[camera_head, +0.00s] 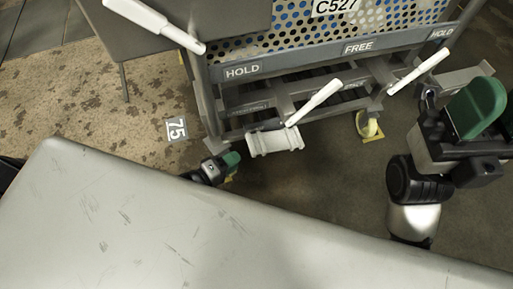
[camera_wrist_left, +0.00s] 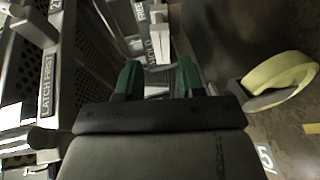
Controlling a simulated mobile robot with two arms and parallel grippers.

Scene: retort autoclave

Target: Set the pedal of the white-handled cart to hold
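The cart (camera_head: 290,70) bears the plate C527 and a bar marked HOLD, FREE and HOLD from left to right. A pale pedal (camera_head: 275,142) sits low at its near side. A white rod (camera_head: 316,102) rises beside the pedal, its upper end toward the FREE label. My left gripper (camera_head: 230,162) is low, just left of the pedal, partly hidden by the grey surface. In the left wrist view my left gripper (camera_wrist_left: 158,80) is open, with a pale part visible beyond its green fingers. My right gripper (camera_head: 478,108) is at the right, and its finger gap is unclear.
A large grey surface (camera_head: 150,220) fills the foreground. White bars (camera_head: 155,22) and (camera_head: 420,70) stick out at the upper left and right. A yellowish wheel (camera_wrist_left: 280,82) stands right of the left gripper. A floor tag 75 (camera_head: 176,129) lies left on open floor.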

